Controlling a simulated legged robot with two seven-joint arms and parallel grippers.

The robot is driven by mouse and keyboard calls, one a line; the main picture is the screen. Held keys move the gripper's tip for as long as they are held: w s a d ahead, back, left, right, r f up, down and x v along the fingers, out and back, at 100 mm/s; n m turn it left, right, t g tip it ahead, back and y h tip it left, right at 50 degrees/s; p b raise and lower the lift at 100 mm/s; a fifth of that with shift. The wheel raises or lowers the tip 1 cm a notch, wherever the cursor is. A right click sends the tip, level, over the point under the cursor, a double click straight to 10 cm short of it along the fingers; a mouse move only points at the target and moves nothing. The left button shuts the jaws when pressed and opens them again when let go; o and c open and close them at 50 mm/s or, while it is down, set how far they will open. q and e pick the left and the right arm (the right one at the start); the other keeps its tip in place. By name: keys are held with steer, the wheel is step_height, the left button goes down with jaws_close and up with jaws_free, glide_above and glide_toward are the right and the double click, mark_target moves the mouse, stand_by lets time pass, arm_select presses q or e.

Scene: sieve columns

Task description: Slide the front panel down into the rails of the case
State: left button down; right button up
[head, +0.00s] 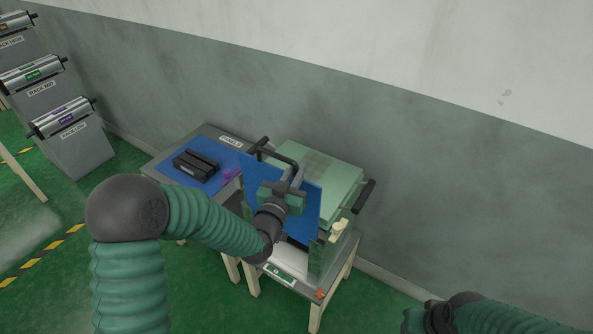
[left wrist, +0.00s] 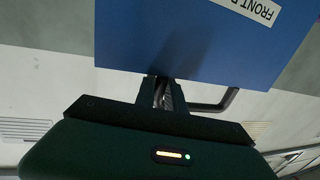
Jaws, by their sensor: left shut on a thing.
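The front panel (head: 262,180) is a blue plate, held steeply above the front of the case. In the left wrist view, the panel (left wrist: 190,45) carries a white label, partly cut off, starting "FRONT". My left gripper (head: 297,174) is shut on the panel near its upper edge, by what looks like its dark handle; its fingers (left wrist: 163,92) also meet the panel in the left wrist view. The case (head: 345,185) is pale green with dark side handles. The panel and my arm hide much of its front, rails and the panel's lower edge. My right gripper (head: 418,318) is only partly in view at the bottom.
A side table with a blue mat (head: 170,170) holds a black block-like object (head: 196,165) and a purple piece (head: 230,175). A cream knob-like piece (head: 339,229) is at the case's right front. Labelled grey racks (head: 75,145) stand far left. A wall runs behind.

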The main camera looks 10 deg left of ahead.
arm_select(q)
step_height(320, 180, down, 16)
steer(key=b, duration=1.3)
steer(key=shift+r+b, duration=0.25)
steer(key=shift+b, duration=0.15)
stand_by(1.9)
steer(key=shift+r, duration=0.1)
steer(key=c, duration=1.8)
jaws_free()
steer(key=shift+s, duration=0.2)
stand_by(0.4)
steer(key=shift+s+a, duration=0.15)
steer(key=shift+s, duration=0.05)
stand_by(0.6)
